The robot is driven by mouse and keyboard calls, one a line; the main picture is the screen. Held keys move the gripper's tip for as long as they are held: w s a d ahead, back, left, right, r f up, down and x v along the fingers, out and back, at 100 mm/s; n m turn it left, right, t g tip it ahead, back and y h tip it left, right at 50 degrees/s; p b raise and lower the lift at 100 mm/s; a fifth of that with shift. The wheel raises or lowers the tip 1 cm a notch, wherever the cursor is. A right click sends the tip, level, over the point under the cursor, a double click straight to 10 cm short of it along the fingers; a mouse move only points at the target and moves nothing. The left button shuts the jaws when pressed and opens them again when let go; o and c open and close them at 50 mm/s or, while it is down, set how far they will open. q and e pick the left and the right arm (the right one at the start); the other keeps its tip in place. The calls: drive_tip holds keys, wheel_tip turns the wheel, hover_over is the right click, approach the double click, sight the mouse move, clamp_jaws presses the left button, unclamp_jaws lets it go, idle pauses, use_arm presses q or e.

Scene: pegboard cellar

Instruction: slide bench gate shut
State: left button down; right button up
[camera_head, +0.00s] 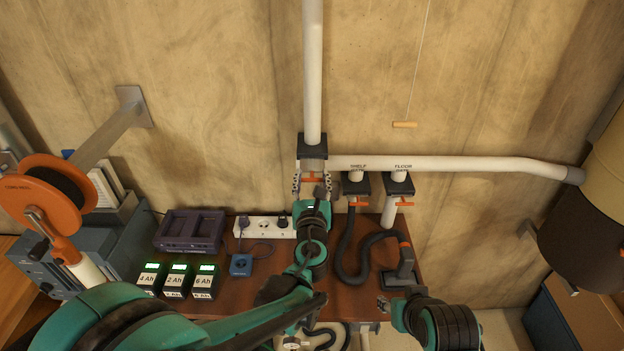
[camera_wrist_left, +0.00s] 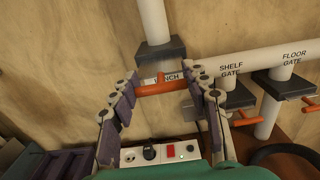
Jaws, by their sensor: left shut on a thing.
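The bench gate (camera_head: 312,146) is a dark block on the vertical white pipe at the wall, partly behind my left gripper in the head view. In the left wrist view the gate's dark block (camera_wrist_left: 160,53) shows above a partly covered label ending in "NCH". Its orange handle (camera_wrist_left: 160,88) lies crosswise between the fingers of my left gripper (camera_wrist_left: 163,84). In the head view my left gripper (camera_head: 313,186) is at the handle, shut on it. How far the gate is slid is not clear. My right gripper (camera_head: 384,303) is low at the bench's right side, small and partly hidden.
The shelf gate (camera_head: 355,184) and floor gate (camera_head: 398,184), with orange handles, stand close to the right. A black hose (camera_head: 345,250) hangs below. A power strip (camera_head: 262,227), purple crate (camera_head: 190,231) and several battery packs (camera_head: 175,281) occupy the bench. A pull cord (camera_head: 404,124) hangs above.

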sight(312, 171)
use_arm(q)
drive_tip(key=w+b, duration=0.1)
drive_tip(key=w, duration=0.4)
drive_tip(key=shift+w, duration=0.3)
drive_tip(key=shift+r, duration=0.1)
drive_tip(key=c, duration=0.7)
unclamp_jaws()
drive_tip(key=shift+w, duration=0.15)
drive_tip(key=s, duration=1.2)
drive_tip(key=shift+s, duration=0.1)
